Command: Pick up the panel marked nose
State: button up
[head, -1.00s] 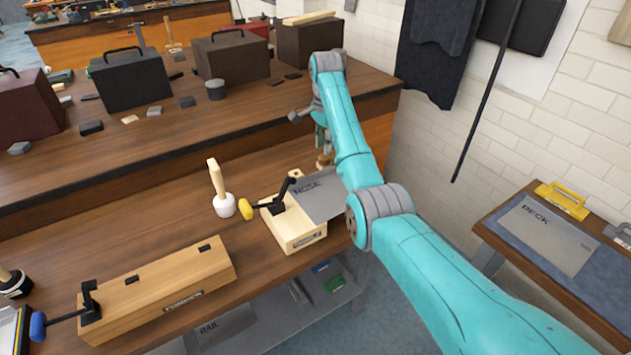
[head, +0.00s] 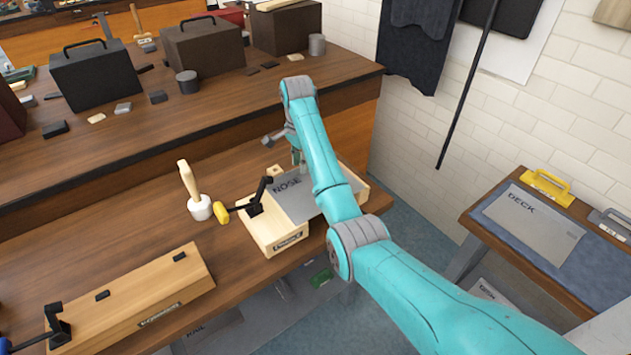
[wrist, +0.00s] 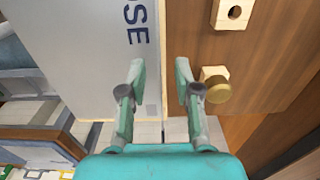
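The grey panel marked nose (head: 293,205) lies on a pale wooden fixture (head: 275,238) on the bench, partly covered by my arm in the head view. In the wrist view the panel (wrist: 80,60) fills the left side, with the letters "OSE" visible near its edge. My gripper (wrist: 162,85) is open and empty, with one finger over the panel and the other over the brown wood past its edge. In the head view my gripper (head: 298,162) is at the panel's far edge; whether it touches cannot be told.
A black toggle clamp with a yellow handle (head: 222,212) stands at the panel's left, near a mallet (head: 199,207). A brass knob (wrist: 217,89) on a wooden block is close to the right finger. A deck panel (head: 533,220) lies on the right table.

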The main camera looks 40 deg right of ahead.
jog(key=shift+f, duration=0.95)
grip_shut()
jog(key=shift+r, duration=0.15)
